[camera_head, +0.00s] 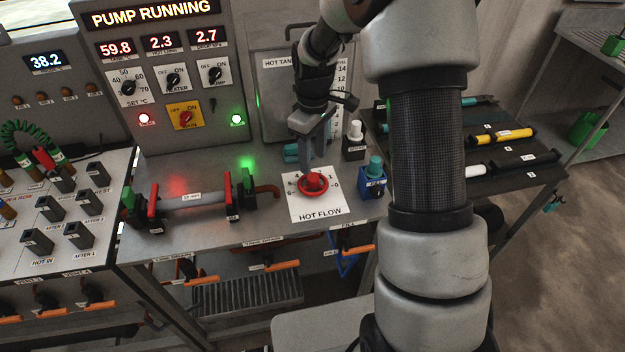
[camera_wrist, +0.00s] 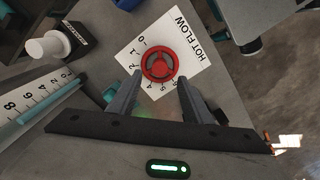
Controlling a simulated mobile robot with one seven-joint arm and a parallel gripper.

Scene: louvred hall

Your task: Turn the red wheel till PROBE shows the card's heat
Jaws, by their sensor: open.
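The red wheel (camera_head: 313,183) stands on a white HOT FLOW plate (camera_head: 318,209) with a numbered scale, on the grey bench. In the wrist view the red wheel (camera_wrist: 160,66) lies just beyond and between the fingertips. My gripper (camera_head: 313,163) is open, pointing down just above and behind the wheel; its two fingers also show in the wrist view (camera_wrist: 159,82). I cannot tell whether they touch the wheel. A blue-white display (camera_head: 45,61) at the left reads 38.2; its small label is hard to read. I make out no card showing a heat.
The panel sign (camera_head: 155,12) reads PUMP RUNNING; displays below read 59.8, 2.3 and 2.7. A blue block with a teal knob (camera_head: 374,176) stands right of the wheel, a white knob (camera_head: 355,133) behind. A pipe with red and green handles (camera_head: 190,200) lies left.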

